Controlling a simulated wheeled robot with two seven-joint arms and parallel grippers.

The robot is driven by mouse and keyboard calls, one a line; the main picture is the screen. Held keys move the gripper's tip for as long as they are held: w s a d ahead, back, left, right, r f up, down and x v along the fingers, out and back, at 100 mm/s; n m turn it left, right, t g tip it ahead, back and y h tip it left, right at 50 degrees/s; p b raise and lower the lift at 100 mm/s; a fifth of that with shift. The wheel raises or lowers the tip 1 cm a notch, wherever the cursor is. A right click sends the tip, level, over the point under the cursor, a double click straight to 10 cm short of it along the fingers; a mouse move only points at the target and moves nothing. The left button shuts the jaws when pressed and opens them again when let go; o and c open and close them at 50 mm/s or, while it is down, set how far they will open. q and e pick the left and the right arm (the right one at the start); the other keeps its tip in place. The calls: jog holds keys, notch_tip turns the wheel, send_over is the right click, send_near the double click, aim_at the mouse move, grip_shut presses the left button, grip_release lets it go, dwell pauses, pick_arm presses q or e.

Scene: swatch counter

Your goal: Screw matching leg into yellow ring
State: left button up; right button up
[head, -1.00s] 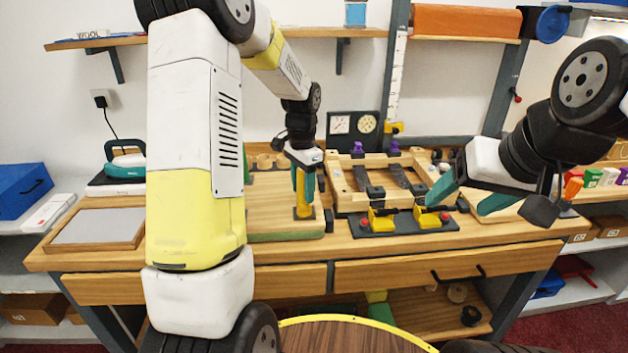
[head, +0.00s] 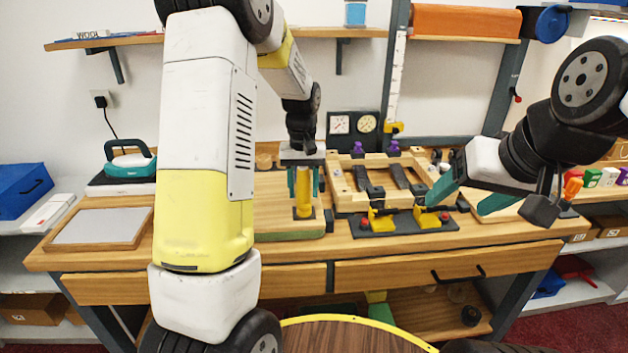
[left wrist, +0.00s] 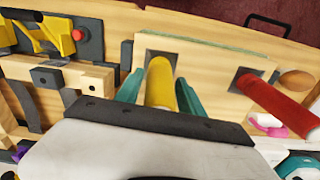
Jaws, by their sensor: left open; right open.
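A yellow leg (head: 303,194) stands upright on a small dark square plate on the wooden board (head: 270,222). My left gripper (head: 304,188) points down over it, open, with one teal finger on each side of the leg. The left wrist view shows the yellow leg (left wrist: 160,85) between the two fingers, with a gap visible at the sides. A ring at its foot cannot be made out. A red leg (left wrist: 275,105) stands on another dark square in the left wrist view; in the head view it is hidden. My right gripper (head: 455,205) is open and empty, above the right of the bench.
A wooden frame (head: 345,200) with dark clamps lies right of the board. A black plate (head: 400,229) with yellow toggle clamps and red knobs is in front of it.

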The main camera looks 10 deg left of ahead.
pick_arm(q)
grip_shut()
jog(key=m, duration=0.6)
jog(key=shift+m, duration=0.3)
jog(key=m, duration=0.3)
jog(key=shift+a, duration=0.1)
jog(key=m, duration=0.5)
jog(key=shift+f, duration=0.1)
grip_release()
